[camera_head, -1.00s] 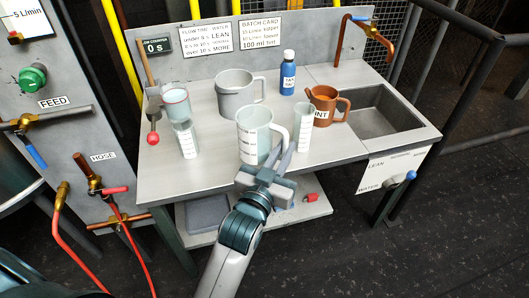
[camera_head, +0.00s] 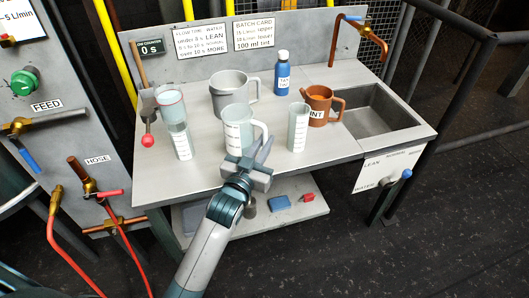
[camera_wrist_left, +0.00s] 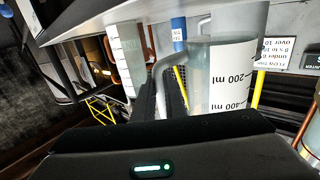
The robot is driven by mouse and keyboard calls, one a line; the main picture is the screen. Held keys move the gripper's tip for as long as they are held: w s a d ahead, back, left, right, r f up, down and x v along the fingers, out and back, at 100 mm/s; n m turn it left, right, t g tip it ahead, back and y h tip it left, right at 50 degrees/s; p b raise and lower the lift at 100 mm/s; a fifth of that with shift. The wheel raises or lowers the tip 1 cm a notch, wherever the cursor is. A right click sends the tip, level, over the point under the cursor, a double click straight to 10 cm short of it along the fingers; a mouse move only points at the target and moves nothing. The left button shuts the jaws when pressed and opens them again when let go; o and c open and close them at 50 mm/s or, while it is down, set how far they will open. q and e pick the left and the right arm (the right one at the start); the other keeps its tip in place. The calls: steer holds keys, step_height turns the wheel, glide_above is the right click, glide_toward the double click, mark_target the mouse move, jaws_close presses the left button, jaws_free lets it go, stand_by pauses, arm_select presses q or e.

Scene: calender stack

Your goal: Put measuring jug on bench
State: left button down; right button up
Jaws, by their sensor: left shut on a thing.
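The measuring jug (camera_head: 237,132) is a clear, pale jug with a printed scale, near the front middle of the bench (camera_head: 190,183) in the head view. My left gripper (camera_head: 255,158) is shut on its handle from the front right. In the left wrist view the jug (camera_wrist_left: 222,80) shows 200 ml and 400 ml marks, with its handle (camera_wrist_left: 163,72) at the dark fingers. The jug looks upright, and its base is at or just above the bench top; I cannot tell whether it touches. My right gripper is not in view.
A clear cylinder (camera_head: 298,130) stands close to the jug's right. A grey pitcher (camera_head: 230,98) is behind it, and another clear vessel (camera_head: 180,143) to its left. A blue bottle (camera_head: 283,75), brown jug (camera_head: 320,108) and sink (camera_head: 372,115) are further back and right. The front-left bench top is bare.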

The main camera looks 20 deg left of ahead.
arm_select(q)
step_height(320, 180, down, 3)
steer(key=shift+f, duration=0.45)
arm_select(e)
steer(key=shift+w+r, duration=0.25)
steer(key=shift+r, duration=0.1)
arm_select(q)
steer(key=shift+f, duration=0.15)
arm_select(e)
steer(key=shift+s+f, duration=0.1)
arm_select(q)
steer(key=c, duration=1.8)
jaws_free()
